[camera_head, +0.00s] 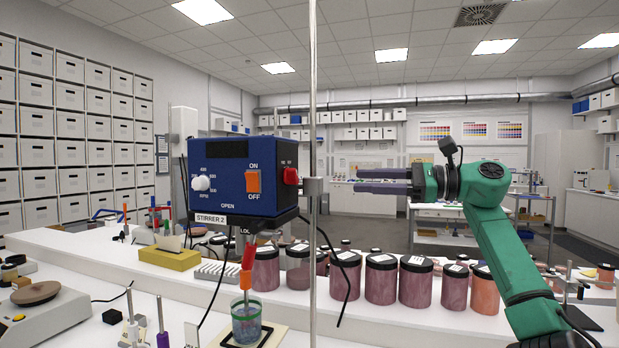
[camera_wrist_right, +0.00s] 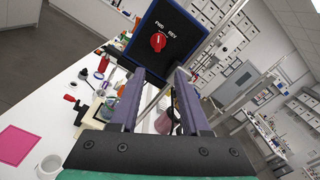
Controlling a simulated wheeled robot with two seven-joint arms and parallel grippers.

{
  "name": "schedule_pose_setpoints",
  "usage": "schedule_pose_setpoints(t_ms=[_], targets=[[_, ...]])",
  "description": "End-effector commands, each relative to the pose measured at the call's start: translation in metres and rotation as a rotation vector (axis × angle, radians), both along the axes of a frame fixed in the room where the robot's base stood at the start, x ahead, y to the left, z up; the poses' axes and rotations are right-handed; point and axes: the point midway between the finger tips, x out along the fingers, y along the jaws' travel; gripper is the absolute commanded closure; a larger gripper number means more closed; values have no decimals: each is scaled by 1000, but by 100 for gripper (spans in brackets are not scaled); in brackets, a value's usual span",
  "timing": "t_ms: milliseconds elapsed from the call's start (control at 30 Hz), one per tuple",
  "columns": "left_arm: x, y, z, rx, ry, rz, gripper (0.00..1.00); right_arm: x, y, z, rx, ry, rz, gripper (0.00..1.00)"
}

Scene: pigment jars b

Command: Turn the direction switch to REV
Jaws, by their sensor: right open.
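The stirrer head is a blue box (camera_head: 232,182) on a metal post, labelled STIRRER 2. The red direction switch (camera_head: 290,176) sticks out of its right side. In the right wrist view the switch (camera_wrist_right: 158,43) is a round red knob with a white mark, below the words FWD and REV. The mark looks turned toward FWD. My right gripper (camera_head: 357,181) is open and empty, to the right of the switch and apart from it. Its fingers (camera_wrist_right: 160,73) point at the box, with the knob beyond the gap. My left gripper is not in view.
The thin metal post (camera_head: 313,120) and its clamp stand between the box and my right gripper in the head view. Below, a glass beaker (camera_head: 246,322) stands under the stirrer shaft. Several dark-lidded jars (camera_head: 381,280) line the white bench.

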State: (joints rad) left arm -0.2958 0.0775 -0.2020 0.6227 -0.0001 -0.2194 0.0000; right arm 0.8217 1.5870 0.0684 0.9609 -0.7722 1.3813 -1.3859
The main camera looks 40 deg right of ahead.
Motion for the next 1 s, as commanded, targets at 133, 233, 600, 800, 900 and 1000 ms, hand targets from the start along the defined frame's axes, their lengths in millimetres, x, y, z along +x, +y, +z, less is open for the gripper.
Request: schedule_pose_setpoints(t_ms=[133,233,600,800,900,1000], targets=[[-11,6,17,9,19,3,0,32,17,5,3,3,6,54],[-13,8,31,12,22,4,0,57,30,7,5,3,6,54],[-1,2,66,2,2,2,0,117,61,3,7,-1,2,54],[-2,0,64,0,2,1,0,119,61,0,7,0,1,54],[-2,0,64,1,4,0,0,119,61,0,7,0,1,73],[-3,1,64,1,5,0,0,119,61,0,7,0,1,100]])
